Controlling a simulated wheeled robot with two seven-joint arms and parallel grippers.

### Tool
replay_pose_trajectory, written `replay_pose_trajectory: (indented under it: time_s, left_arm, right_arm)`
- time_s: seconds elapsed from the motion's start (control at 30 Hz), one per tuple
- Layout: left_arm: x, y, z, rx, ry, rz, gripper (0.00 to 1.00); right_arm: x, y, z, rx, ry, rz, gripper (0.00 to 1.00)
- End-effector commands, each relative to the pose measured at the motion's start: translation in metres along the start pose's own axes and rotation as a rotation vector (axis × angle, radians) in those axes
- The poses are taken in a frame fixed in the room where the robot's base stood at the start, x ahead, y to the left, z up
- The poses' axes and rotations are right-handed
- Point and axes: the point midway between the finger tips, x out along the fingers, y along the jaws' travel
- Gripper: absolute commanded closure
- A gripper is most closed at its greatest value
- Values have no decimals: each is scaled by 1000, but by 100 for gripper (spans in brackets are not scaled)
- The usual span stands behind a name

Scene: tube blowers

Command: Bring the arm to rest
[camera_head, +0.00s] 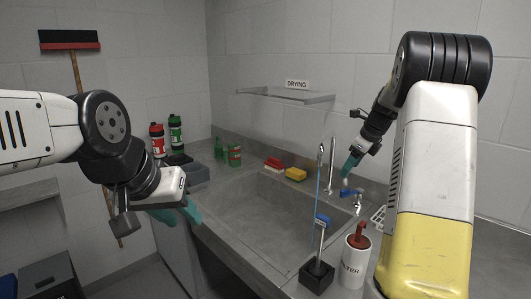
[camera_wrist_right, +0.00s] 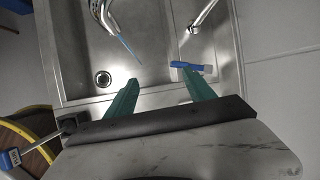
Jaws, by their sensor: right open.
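My right arm rises at the right of the head view and reaches over the back of the sink. Its gripper (camera_head: 347,168) points down near the tap and a blue item (camera_head: 349,192). In the right wrist view the teal fingers (camera_wrist_right: 157,92) stand wide apart with nothing between them. The blue item (camera_wrist_right: 187,66) lies on the sink ledge beyond the right finger. My left gripper (camera_head: 178,213) hangs at the left in front of the counter, its teal fingers apart and empty.
The metal sink (camera_head: 255,207) has a tall faucet (camera_head: 332,165) with a thin blue line below its spout. A brush holder (camera_head: 317,273) and a white canister (camera_head: 354,262) stand in front. Sponges (camera_head: 295,174) and green bottles (camera_head: 234,155) line the back. A shelf (camera_head: 285,94) juts above.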

Motion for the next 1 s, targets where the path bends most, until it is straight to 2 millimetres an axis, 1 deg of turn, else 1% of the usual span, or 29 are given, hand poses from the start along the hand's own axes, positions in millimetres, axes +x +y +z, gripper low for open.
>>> replay_pose_trajectory:
  time_s: [0.03, 0.1, 0.17, 0.2, 0.33, 0.47, 0.5, 0.57, 0.6, 0.67, 0.7, 0.8, 0.9, 1.0]
  left_arm:
    - [0, 0, 0, 0, 0, 0, 64]
    - [0, 0, 0, 0, 0, 0, 64]
    - [0, 0, 0, 0, 0, 0, 64]
    - [0, 0, 0, 0, 0, 0, 64]
    - [0, 0, 0, 0, 0, 0, 64]
    - [0, 0, 0, 0, 0, 0, 64]
    - [0, 0, 0, 0, 0, 0, 64]
    - [0, 0, 0, 0, 0, 0, 64]
    - [0, 0, 0, 0, 0, 0, 64]
    - [0, 0, 0, 0, 0, 0, 64]
    - [0, 0, 0, 0, 0, 0, 64]
    - [0, 0, 0, 0, 0, 0, 64]
    - [0, 0, 0, 0, 0, 0, 64]
    - [0, 0, 0, 0, 0, 0, 64]
  right_arm:
    - [-19, 17, 5, -101, -15, -3, 37]
    - [-39, 41, 10, -258, -29, -7, 37]
    - [-55, 62, 13, -393, -39, -11, 37]
    - [-65, 76, 14, -486, -45, -15, 37]
    - [-95, 124, 14, -788, -61, -33, 37]
    - [-119, 173, 7, -1096, -66, -58, 37]
    - [-125, 188, 4, -1191, -66, -67, 37]
    - [-134, 211, -2, -1338, -63, -82, 37]
    - [-138, 226, -6, -1434, -59, -92, 37]
    - [-144, 247, -14, -1580, -50, -108, 37]
    - [-147, 262, -20, -1677, -43, -119, 37]
    - [-152, 295, -36, -1913, -16, -145, 37]
    - [-153, 321, -51, -2118, 16, -167, 37]
    - [-151, 339, -64, -2269, 46, -180, 37]
